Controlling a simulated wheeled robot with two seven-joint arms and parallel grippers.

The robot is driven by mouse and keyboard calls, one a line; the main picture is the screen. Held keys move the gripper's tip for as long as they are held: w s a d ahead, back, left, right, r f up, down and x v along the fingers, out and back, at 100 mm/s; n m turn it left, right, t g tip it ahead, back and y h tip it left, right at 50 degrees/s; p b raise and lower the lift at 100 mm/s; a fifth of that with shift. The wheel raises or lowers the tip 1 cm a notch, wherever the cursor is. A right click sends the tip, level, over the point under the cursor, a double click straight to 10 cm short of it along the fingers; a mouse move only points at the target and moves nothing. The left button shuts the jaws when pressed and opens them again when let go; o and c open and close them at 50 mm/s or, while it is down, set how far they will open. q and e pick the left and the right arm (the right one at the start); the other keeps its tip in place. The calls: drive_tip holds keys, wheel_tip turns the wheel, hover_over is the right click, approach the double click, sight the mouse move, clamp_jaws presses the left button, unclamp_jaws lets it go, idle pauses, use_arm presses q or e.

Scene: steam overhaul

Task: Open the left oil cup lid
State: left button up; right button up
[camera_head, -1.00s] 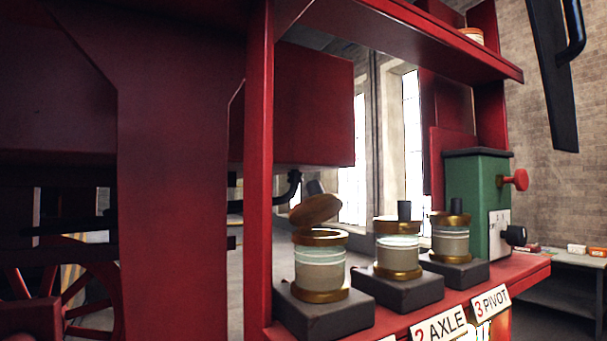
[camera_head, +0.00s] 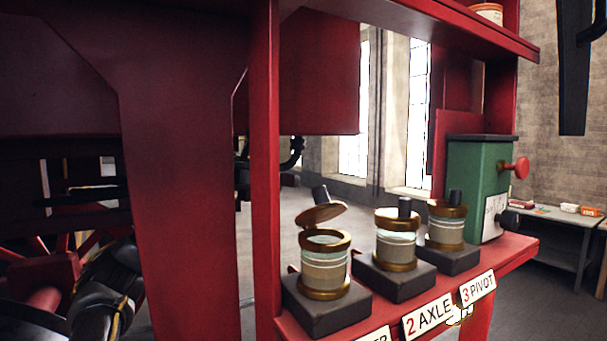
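The left oil cup (camera_head: 324,267) is a pale cylinder with brass rings on a dark block at the near end of the red shelf. Its brass lid (camera_head: 323,213) with a dark knob is tilted up above the rim, with a gap between them. The middle cup (camera_head: 396,243) and right cup (camera_head: 445,228) have dark knobs on top, and their lids look down. My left gripper (camera_head: 108,278) is a dark shape at the lower left, well apart from the cups; its fingers cannot be made out.
A red post (camera_head: 265,170) stands between my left arm and the cups. A green box (camera_head: 475,185) with a red knob stands behind the right cup. An upper red shelf (camera_head: 450,30) overhangs. Number plates (camera_head: 428,317) line the front edge. A dark bar (camera_head: 574,80) hangs at upper right.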

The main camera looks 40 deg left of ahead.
sight(315, 192)
use_arm(q)
drive_tip(key=shift+m+g+y, duration=0.3)
drive_tip(key=shift+m, duration=0.1)
drive_tip(key=s+d+p, duration=0.1)
drive_tip(key=d, duration=0.2)
drive_tip(key=s+d+p, duration=0.1)
drive_tip(key=d, duration=0.2)
drive_tip(key=s+d+p, duration=0.1)
drive_tip(key=d, duration=0.2)
drive_tip(key=shift+s+d+r, duration=0.1)
drive_tip(key=shift+d+r, duration=0.2)
drive_tip(key=shift+r, duration=0.05)
drive_tip(key=shift+s+d+f, duration=0.1)
drive_tip(key=shift+d, duration=0.35)
clamp_jaws()
drive_tip(key=shift+f, duration=0.1)
